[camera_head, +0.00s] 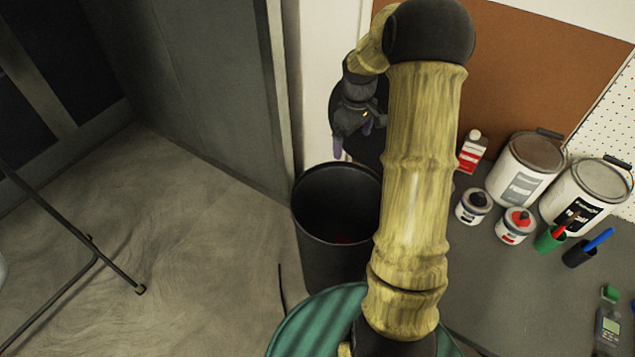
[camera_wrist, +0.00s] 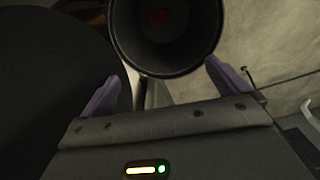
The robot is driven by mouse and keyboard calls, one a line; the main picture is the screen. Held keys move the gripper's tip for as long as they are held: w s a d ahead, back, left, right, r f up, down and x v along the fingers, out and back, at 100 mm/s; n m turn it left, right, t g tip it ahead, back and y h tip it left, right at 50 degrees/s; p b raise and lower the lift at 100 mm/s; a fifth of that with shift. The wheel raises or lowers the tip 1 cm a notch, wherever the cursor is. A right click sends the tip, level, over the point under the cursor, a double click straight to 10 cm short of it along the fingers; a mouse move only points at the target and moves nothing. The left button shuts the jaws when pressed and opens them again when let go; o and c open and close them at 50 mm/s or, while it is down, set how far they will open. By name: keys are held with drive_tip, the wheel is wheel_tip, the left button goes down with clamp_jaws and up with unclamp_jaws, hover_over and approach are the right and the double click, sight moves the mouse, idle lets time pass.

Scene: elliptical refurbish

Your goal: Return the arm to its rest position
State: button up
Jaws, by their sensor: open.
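My arm, with a bamboo-like surface, rises through the middle of the head view and bends at a black joint near the top. My gripper (camera_head: 338,150) hangs from the far end of the arm, pointing down near the black bin (camera_head: 335,255). In the wrist view my gripper (camera_wrist: 160,85) has two purple fingers spread wide apart with nothing between them. The open round mouth of the bin (camera_wrist: 168,65) shows beyond the fingers. Something small and red (camera_wrist: 158,17) lies inside the bin; I cannot tell what it is.
A grey bench (camera_head: 500,290) at right holds paint cans (camera_head: 525,170), small jars (camera_head: 515,225), a red-and-white bottle (camera_head: 472,152), cups with pens (camera_head: 550,238) and a green-capped item (camera_head: 608,320). A green round top (camera_head: 310,325) is at the front. The floor (camera_head: 190,260) at left is mostly clear.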

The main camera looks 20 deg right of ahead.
drive_tip(key=s+a+r+m+t+p, duration=0.1)
drive_tip(key=s+a+r+m+p, duration=0.1)
drive_tip(key=s+a+r, duration=0.3)
drive_tip(key=s+a+r+m+t+p, duration=0.1)
drive_tip(key=s+a+r+m+p, duration=0.2)
drive_tip(key=s+a, duration=0.7)
drive_tip(key=s+r+p, duration=0.1)
drive_tip(key=s+r, duration=0.1)
drive_tip(key=s, duration=0.1)
drive_tip(key=shift+s+a+m+t, duration=0.2)
drive_tip(key=shift+s+m+t, duration=0.1)
drive_tip(key=shift+s, duration=0.1)
